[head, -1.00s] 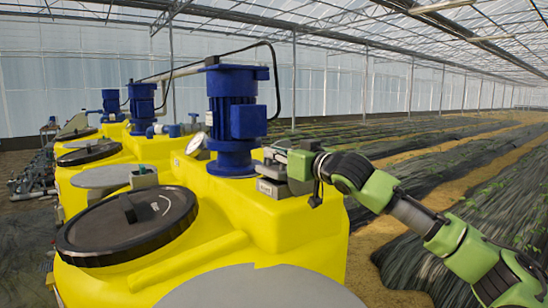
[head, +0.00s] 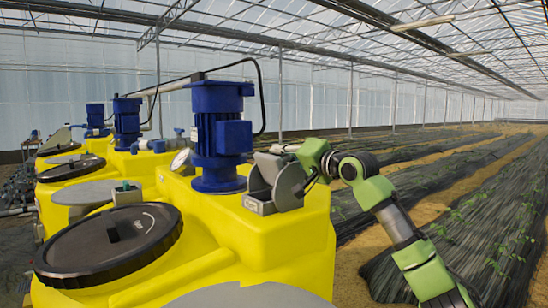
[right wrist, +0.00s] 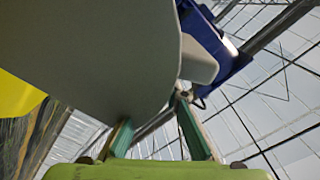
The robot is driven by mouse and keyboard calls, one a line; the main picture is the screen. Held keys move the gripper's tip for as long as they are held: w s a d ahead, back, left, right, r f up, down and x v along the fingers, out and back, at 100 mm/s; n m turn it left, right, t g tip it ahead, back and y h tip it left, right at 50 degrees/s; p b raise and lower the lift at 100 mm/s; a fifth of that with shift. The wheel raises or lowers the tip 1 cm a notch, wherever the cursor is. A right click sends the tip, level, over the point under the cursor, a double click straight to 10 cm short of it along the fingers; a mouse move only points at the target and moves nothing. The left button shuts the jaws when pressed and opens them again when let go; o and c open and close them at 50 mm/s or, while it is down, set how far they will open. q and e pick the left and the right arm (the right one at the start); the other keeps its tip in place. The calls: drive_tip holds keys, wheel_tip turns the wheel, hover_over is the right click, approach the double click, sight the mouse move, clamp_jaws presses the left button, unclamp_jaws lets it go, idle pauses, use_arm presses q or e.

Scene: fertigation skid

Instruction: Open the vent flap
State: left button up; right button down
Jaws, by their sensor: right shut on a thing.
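The vent flap (head: 290,187) is a grey rounded plate beside a small grey vent box (head: 260,206) on the near yellow tank. It stands steeply tilted up, with another grey plate (head: 266,168) close behind it. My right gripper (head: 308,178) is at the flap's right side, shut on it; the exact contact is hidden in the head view. In the right wrist view the flap's grey face (right wrist: 100,55) fills the upper left, and the green-padded fingers of my right gripper (right wrist: 155,118) reach up beside it. My left gripper is not in view.
A blue motor (head: 220,135) stands upright just left of the vent. A round black lid (head: 108,243) covers the tank's front opening. More yellow tanks (head: 115,165) with blue motors stand behind at left. Planted rows (head: 480,245) lie to the right.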

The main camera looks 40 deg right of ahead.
drive_tip(key=shift+s+d+f+m, duration=0.1)
drive_tip(key=shift+d+f+m, duration=0.05)
drive_tip(key=shift+d+m, duration=0.65)
drive_tip(key=shift+s+d+f+m, duration=0.1)
drive_tip(key=shift+d+m, duration=0.5)
drive_tip(key=shift+m, duration=0.4)
drive_tip(key=shift+f, duration=0.1)
drive_tip(key=c, duration=2.2)
unclamp_jaws()
drive_tip(key=shift+o, duration=0.6)
drive_tip(key=shift+s+d, duration=0.1)
drive_tip(key=shift+d, duration=0.15)
drive_tip(key=shift+a, duration=0.15)
drive_tip(key=shift+s+a, duration=0.1)
drive_tip(key=shift+s, duration=0.1)
drive_tip(key=s, duration=1.1)
drive_tip(key=shift+s+a, duration=0.25)
drive_tip(key=shift+a, duration=0.2)
